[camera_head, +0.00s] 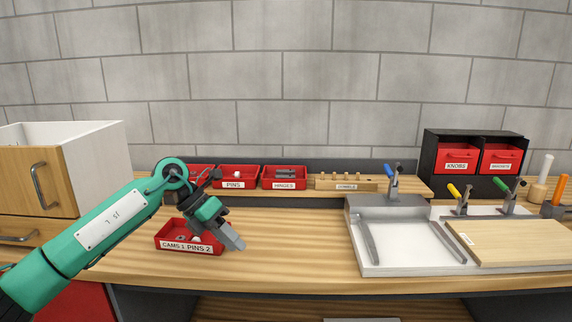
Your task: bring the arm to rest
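My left arm comes in from the left in the head view. Its gripper (232,238) hangs over the right side of the red bin labelled "CAMS & PINS 2" (178,248) and points down and to the right. The fingers look close together, but whether they are open or shut is unclear at this angle. No held thing can be made out. The gripper covers part of the bin, where a few small pale parts show. My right gripper is not in view.
Red bins for pins (234,185) and hinges (284,185) and a wooden dowel block (345,186) stand on the back shelf. A metal tray fixture (400,266) and a wooden board (520,243) with clamps are at right. The wooden benchtop (290,250) between bin and fixture is clear.

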